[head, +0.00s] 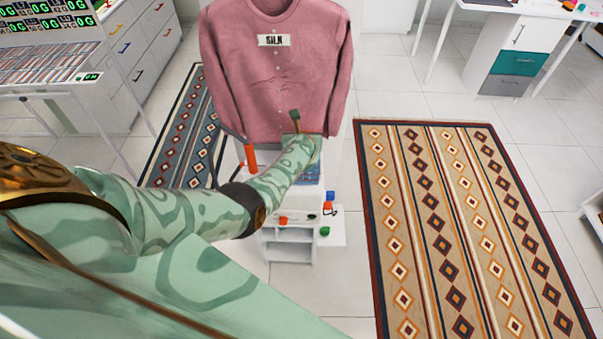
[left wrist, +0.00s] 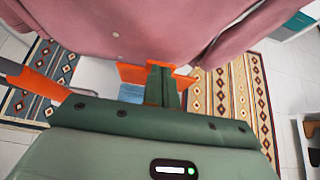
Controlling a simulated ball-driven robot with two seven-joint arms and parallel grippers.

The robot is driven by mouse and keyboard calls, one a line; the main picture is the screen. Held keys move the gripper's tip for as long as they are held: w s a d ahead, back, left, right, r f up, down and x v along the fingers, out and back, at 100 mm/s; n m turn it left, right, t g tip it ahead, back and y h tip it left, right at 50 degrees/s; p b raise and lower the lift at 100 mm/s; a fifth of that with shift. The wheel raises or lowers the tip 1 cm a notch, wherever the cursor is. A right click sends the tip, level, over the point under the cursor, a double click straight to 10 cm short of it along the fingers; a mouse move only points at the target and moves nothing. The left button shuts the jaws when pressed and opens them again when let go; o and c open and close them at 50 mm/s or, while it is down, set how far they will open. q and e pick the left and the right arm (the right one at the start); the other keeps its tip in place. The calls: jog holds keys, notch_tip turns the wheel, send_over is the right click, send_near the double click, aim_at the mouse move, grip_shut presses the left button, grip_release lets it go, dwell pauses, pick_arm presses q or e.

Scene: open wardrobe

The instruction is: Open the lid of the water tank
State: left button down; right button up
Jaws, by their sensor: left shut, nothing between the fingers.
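My left gripper (head: 296,118) reaches in from the left, in front of the pink shirt's hem. In the left wrist view its dark green fingers (left wrist: 163,78) are shut with nothing between them. An orange part (left wrist: 131,73) shows on both sides of the fingertips; I cannot tell if they touch it. A blue part (left wrist: 131,92), possibly the water tank, lies just below it. Blue also shows beside my forearm in the head view (head: 313,174). The fingers and arm hide much of both parts, so the lid's state is unclear. My right gripper is out of view.
The pink shirt (head: 275,75) labelled SILK hangs close above the gripper. An orange handle (head: 250,158) stands left of my forearm. A small white shelf unit (head: 289,252) with several small coloured items is below. Patterned rugs (head: 450,230) lie on the open floor.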

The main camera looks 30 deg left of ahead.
pick_arm(q)
jog(key=shift+w+a+r+b, duration=0.2)
jog(key=shift+w+a+b, duration=0.35)
jog(key=shift+w, duration=0.35)
jog(key=shift+a, duration=0.1)
jog(key=shift+r, duration=0.1)
